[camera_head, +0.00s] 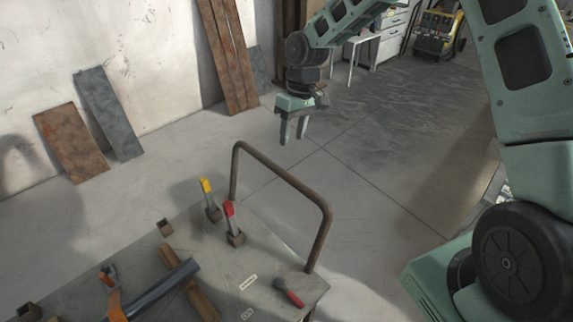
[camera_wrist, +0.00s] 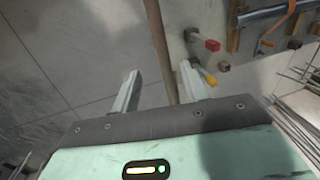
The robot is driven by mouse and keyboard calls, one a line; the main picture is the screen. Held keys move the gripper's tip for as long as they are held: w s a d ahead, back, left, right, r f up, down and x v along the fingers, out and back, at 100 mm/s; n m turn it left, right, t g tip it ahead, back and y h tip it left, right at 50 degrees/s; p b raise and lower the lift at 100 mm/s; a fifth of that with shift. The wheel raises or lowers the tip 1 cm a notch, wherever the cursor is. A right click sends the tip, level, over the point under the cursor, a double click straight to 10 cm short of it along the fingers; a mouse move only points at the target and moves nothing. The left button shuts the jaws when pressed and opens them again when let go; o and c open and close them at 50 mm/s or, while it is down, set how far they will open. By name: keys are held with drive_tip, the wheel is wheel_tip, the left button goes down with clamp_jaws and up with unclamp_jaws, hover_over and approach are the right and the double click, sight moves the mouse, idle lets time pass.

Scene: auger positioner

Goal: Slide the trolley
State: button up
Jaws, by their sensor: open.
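The trolley (camera_head: 222,262) has a flat grey top and stands at the bottom of the head view. Its brown tubular handle (camera_head: 283,176) rises as an arch along the far right edge. My gripper (camera_head: 292,138) is open and empty, fingers pointing down, above the floor and beyond the handle in the head view. In the wrist view my gripper (camera_wrist: 158,72) shows two spread fingers. The handle (camera_wrist: 158,35) runs down the picture between them, apart from the fingertips as far as I can tell. The trolley top (camera_wrist: 218,14) lies to its right.
On the trolley stand yellow-handled (camera_head: 206,186) and red-handled (camera_head: 229,209) tools in small holders. A red-handled tool (camera_head: 288,292), an orange tool (camera_head: 113,296) and bars lie there. Boards (camera_head: 72,143) lean on the wall. The floor (camera_head: 375,190) right of the handle is clear.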

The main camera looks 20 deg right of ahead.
sight(286, 173)
drive_tip(key=f+p, duration=0.1)
drive_tip(key=f, duration=0.3)
drive_tip(key=a+f+p, duration=0.1)
drive_tip(key=f, duration=0.3)
drive_tip(key=s+a+f+p, duration=0.1)
drive_tip(key=f, duration=0.3)
drive_tip(key=shift+a, duration=0.15)
clamp_jaws()
